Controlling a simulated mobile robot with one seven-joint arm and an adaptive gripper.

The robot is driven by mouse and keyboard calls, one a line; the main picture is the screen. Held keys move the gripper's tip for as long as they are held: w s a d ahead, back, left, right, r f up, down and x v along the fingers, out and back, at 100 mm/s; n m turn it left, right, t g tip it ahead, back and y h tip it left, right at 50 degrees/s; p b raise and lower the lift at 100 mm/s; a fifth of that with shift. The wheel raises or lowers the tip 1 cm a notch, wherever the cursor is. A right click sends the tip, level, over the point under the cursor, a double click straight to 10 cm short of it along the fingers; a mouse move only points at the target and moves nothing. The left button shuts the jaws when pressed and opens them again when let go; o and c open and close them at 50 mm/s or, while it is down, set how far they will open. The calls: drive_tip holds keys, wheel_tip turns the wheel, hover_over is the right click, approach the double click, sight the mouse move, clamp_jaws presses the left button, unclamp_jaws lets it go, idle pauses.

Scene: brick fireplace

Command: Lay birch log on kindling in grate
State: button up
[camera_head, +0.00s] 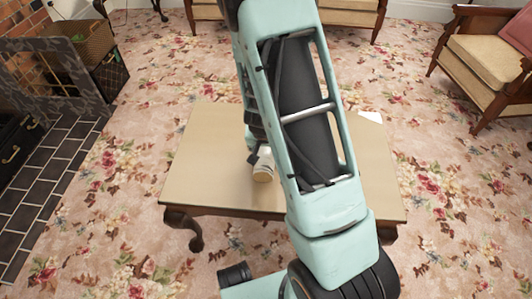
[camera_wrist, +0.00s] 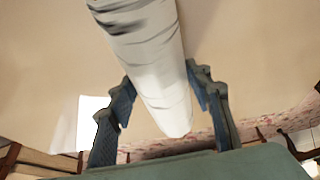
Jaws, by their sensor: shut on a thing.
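The birch log (camera_wrist: 150,60) is white with dark streaks and lies between the two fingers of my gripper (camera_wrist: 158,95) in the wrist view. My gripper is shut on it. In the head view, only the pale round end of the birch log (camera_head: 263,172) shows, over the coffee table; my arm hides the rest of it and most of my gripper. I cannot tell whether the log touches the table top. The kindling and the grate are not clearly visible in either view.
The tan coffee table (camera_head: 205,165) stands under my arm, with a white sheet (camera_head: 371,117) at its far right. A fireplace screen (camera_head: 60,75), wicker basket (camera_head: 85,40) and dark tiled hearth (camera_head: 45,170) are at the left. An armchair (camera_head: 490,60) stands at the right. Flowered carpet is free between table and hearth.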

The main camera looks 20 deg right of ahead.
drive_tip(key=shift+f, duration=0.35)
drive_tip(key=shift+f, duration=0.15)
drive_tip(key=o, duration=1.5)
